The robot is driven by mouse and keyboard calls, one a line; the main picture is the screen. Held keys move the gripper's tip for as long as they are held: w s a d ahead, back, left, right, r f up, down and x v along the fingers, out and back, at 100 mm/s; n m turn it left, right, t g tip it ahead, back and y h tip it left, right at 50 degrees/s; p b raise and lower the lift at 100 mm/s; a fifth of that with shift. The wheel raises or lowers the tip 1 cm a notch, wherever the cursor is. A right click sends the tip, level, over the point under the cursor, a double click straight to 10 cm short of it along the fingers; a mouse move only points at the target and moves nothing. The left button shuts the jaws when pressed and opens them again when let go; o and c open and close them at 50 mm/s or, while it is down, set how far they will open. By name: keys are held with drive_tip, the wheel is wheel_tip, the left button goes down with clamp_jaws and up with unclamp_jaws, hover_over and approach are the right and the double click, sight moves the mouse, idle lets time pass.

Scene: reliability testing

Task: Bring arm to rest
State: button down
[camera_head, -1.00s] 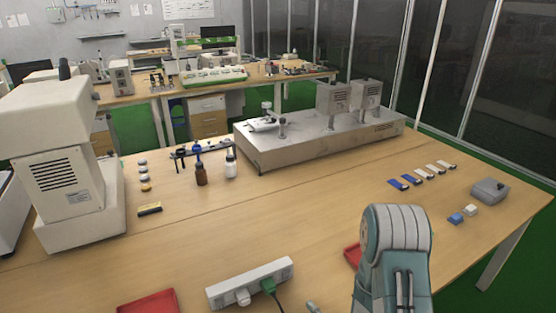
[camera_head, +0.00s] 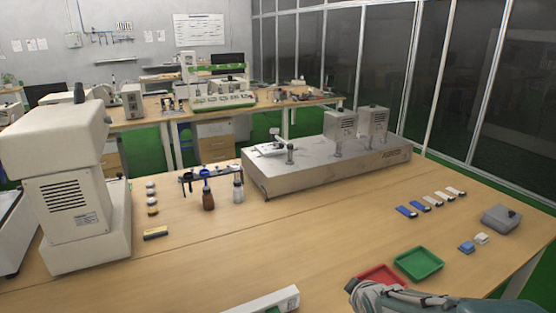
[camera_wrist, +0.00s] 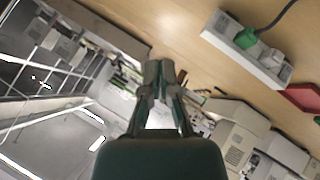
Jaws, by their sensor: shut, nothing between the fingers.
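My gripper (camera_wrist: 153,85) shows in the wrist view with its two fingers together and nothing between them. In the head view, part of my arm lies low along the bottom right edge, in front of the red tray. The gripper's fingertips cannot be made out in the head view.
A red tray (camera_head: 378,275) and a green tray (camera_head: 419,263) lie near my arm. A white power strip (camera_head: 264,301) is at the front edge; it also shows in the wrist view (camera_wrist: 245,48). A grey metal machine (camera_head: 318,170) stands farther back. The mid-table is mostly clear.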

drive_tip(key=s+a+r+m+g, duration=0.1)
drive_tip(key=s+r+m, duration=0.3)
drive_tip(key=s, duration=0.5)
drive_tip(key=s+r+m+g, duration=0.2)
drive_tip(key=s+r+m, duration=0.3)
drive_tip(key=s, duration=0.4)
drive_tip(key=shift+s+a+r+g, duration=0.3)
drive_tip(key=shift+s+a+g, duration=0.05)
drive_tip(key=shift+a+g, duration=0.05)
